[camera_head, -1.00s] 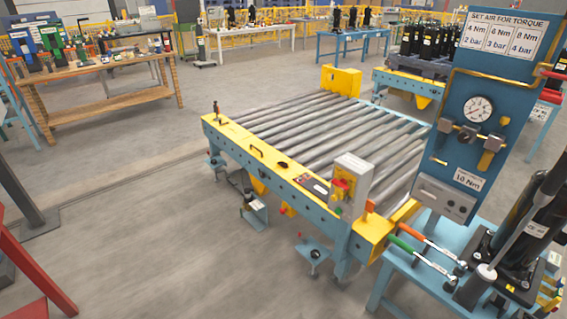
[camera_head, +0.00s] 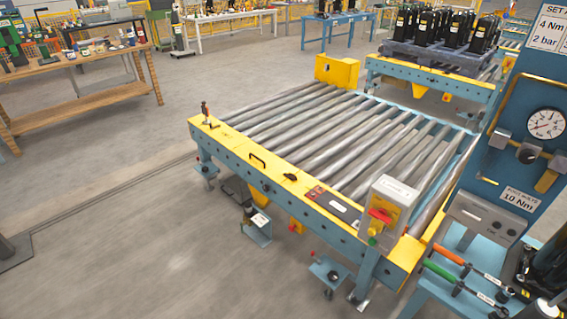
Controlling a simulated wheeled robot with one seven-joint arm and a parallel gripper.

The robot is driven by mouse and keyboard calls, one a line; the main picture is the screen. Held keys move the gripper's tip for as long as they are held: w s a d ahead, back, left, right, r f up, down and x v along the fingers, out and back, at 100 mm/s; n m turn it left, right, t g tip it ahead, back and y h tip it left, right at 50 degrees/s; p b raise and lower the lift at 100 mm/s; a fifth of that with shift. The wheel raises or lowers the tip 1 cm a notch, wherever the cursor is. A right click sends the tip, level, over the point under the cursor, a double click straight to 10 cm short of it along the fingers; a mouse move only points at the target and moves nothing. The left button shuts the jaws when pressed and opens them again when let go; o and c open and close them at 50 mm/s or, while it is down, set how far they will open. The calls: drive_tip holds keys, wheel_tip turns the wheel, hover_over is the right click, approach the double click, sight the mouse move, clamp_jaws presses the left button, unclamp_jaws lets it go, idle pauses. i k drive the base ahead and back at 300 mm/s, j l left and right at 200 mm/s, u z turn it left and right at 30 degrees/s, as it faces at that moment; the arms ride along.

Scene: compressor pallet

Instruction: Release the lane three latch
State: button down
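A roller conveyor (camera_head: 330,130) with a yellow front rail (camera_head: 225,139) stands mid-view. Along the rail sit an upright lever (camera_head: 206,113) at the left end, a black loop handle (camera_head: 257,160), a low black knob (camera_head: 290,177) and a red-and-dark label plate (camera_head: 316,193). A grey switch box (camera_head: 391,200) with a red rotary handle (camera_head: 380,215) stands at the right end. I see no readable lane number, so I cannot tell which part is the lane three latch. My gripper is not in view.
A blue gauge panel (camera_head: 513,147) and a table with green- and orange-handled wrenches (camera_head: 445,274) stand at the right. Pedals (camera_head: 257,225) are near the floor before the conveyor. A second conveyor holds black compressors (camera_head: 440,30). Floor at the left front (camera_head: 130,250) is clear.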

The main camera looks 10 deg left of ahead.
sight(293, 178)
drive_tip(key=i+j+z, duration=0.25)
drive_tip(key=i+j, duration=0.15)
drive_tip(key=j, duration=0.8)
drive_tip(key=i+j+z, duration=0.3)
drive_tip(key=j, duration=0.95)
drive_tip(key=i+j+z, duration=0.25)
drive_tip(key=j, duration=1)
drive_tip(key=j+z, duration=0.3)
drive_tip(key=j, duration=1)
